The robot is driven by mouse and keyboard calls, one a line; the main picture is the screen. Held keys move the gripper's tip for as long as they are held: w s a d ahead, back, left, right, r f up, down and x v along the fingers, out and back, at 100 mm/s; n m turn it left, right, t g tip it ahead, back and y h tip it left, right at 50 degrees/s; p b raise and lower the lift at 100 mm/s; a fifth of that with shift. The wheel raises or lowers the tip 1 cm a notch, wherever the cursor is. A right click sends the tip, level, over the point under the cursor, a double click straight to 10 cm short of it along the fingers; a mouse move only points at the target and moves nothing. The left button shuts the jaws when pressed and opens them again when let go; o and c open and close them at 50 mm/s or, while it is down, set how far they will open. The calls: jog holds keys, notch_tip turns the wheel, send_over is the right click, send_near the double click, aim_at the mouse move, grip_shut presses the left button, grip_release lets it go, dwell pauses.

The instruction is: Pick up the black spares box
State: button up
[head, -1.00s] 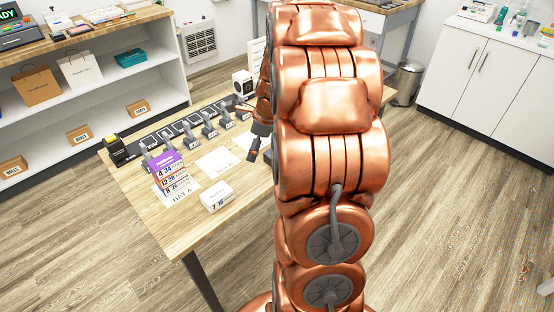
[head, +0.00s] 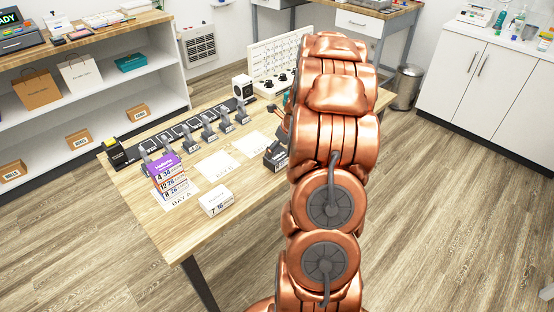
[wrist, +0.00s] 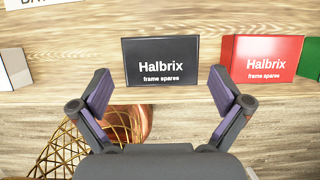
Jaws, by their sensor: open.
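The black spares box (wrist: 160,60), with white "Halbrix frame spares" lettering, stands on the wooden table in the wrist view, close to the table's edge. My gripper (wrist: 160,83) is open and empty. One finger is at each lower side of the box, on the camera's side of it, with no clear contact. In the head view a dark box (head: 274,157) with pale lettering shows partly beside my arm; it looks like the same box. My gripper is hidden behind my arm there.
A red Halbrix box (wrist: 268,58) stands right of the black one, with a green box (wrist: 309,58) beyond it. A white box (wrist: 14,68) is at the left. A gold wire basket (wrist: 68,148) shows below the table edge. Several grey stands line the table (head: 190,243).

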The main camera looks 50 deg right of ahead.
aim_at(278, 155)
jog(key=shift+p+x, duration=0.45)
jog(key=shift+x, duration=1.7)
jog(key=shift+s+d, duration=0.1)
jog(key=shift+s, duration=0.1)
jog(key=c, duration=0.9)
